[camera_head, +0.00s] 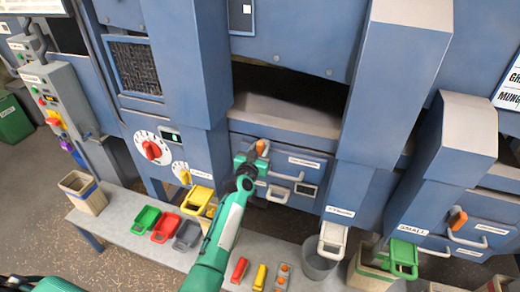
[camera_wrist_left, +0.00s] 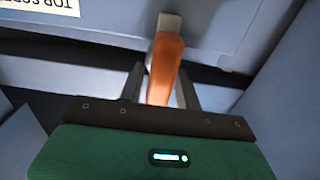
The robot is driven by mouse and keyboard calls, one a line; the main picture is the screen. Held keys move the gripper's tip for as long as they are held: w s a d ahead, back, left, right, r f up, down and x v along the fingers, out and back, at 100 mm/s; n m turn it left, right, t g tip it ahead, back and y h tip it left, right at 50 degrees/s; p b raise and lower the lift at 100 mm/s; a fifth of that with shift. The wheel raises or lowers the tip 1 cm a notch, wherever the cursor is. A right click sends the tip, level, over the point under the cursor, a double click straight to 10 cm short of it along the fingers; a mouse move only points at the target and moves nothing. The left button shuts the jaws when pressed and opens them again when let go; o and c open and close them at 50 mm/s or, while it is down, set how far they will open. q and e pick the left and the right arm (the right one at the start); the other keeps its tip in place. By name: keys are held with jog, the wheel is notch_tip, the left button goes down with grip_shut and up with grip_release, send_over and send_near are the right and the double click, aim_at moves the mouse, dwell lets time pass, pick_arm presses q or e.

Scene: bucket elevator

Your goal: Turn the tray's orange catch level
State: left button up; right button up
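The orange catch (camera_head: 261,147) sits on the front of the middle tray (camera_head: 310,170), to the left of its white label. It stands steeply tilted, not level. My left gripper (camera_head: 256,160) is at the catch and hides part of it. In the left wrist view the catch (camera_wrist_left: 164,68) runs from a grey mount down between the two fingers of my left gripper (camera_wrist_left: 160,90). The fingers are apart on either side, with a gap showing at the left one; contact at the right one is unclear. My right gripper is out of view.
A pale handle (camera_head: 278,194) is just below the catch. A blue column (camera_head: 390,90) stands to the right. A bench (camera_head: 120,228) below carries green, red and grey scoops. Another orange catch (camera_head: 457,220) is at the far right.

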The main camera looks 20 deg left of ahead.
pick_arm(q)
jog(key=c, duration=0.6)
jog(key=shift+n, duration=0.3)
jog(key=shift+c, duration=0.2)
jog(key=n, duration=0.2)
jog(key=shift+a+f+n, duration=0.1)
jog(key=shift+a+n, duration=0.05)
jog(key=shift+n, duration=0.15)
jog(key=n, duration=0.2)
jog(key=n+b, duration=0.1)
jog(key=n, duration=0.1)
jog(key=shift+a+f+n, duration=0.1)
jog(key=shift+a+n, duration=0.1)
jog(key=shift+n, duration=0.1)
jog(key=n, duration=0.2)
jog(key=n+b, duration=0.1)
jog(key=n, duration=0.2)
jog(key=shift+a+f, duration=0.2)
jog(key=n, duration=0.5)
jog(key=shift+f, duration=0.25)
jog(key=o, duration=1)
